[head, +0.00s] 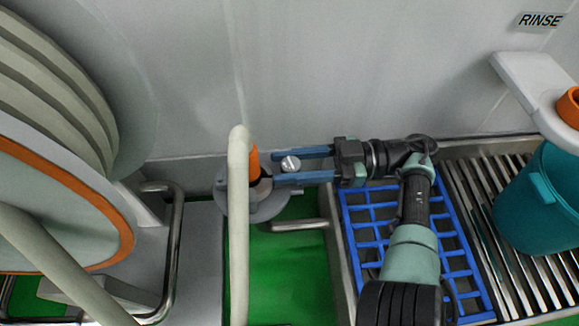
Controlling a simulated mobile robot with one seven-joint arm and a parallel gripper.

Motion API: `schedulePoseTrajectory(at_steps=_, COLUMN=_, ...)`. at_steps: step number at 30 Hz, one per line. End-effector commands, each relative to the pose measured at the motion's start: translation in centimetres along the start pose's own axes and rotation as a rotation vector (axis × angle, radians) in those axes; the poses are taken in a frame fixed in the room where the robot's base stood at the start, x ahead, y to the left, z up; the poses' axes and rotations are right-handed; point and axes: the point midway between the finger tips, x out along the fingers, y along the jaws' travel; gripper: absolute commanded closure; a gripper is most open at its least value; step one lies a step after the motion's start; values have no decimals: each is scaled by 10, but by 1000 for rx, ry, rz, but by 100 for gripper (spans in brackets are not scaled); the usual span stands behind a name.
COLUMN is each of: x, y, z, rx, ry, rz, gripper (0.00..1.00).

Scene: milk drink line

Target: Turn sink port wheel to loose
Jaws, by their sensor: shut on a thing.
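The sink port is a grey round fitting (262,208) by the back wall, with an orange collar (253,163) and a pale hose (239,230) in front of it. A small silver slotted knob (290,164), which seems to be the port wheel, sits at its right side. My gripper (276,167) comes in from the right with its two blue fingers level, one behind and one in front of the knob. It is shut on the knob. The hose and the front finger hide part of the fitting, and I cannot tell how far the wheel is turned.
A large hose reel (60,200) with an orange rim fills the left. A blue grid rack (365,235) lies under my arm. A teal bucket (540,205) stands on the slatted drain (490,235) at right, below a white wall bracket (530,80). Bent metal pipes flank the port.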

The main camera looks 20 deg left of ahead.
Motion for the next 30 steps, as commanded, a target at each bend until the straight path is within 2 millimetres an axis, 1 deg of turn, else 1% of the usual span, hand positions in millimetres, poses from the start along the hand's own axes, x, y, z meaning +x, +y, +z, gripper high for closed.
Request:
schedulePoseTrajectory(at_steps=1, x=1, y=3, z=0, rx=-4, ry=-2, rz=1, gripper=100)
schedulePoseTrajectory(at_steps=18, x=-2, y=1, z=1, rx=4, ry=0, rz=-1, gripper=100)
schedulePoseTrajectory(at_steps=19, x=-2, y=1, z=1, rx=4, ry=0, rz=-1, gripper=54)
schedulePoseTrajectory(at_steps=20, x=-2, y=1, z=1, rx=4, ry=0, rz=-1, gripper=48)
schedulePoseTrajectory(at_steps=21, x=-2, y=1, z=1, rx=5, ry=0, rz=-2, gripper=46)
schedulePoseTrajectory(at_steps=30, x=-1, y=0, z=0, rx=5, ry=1, rz=-6, gripper=46)
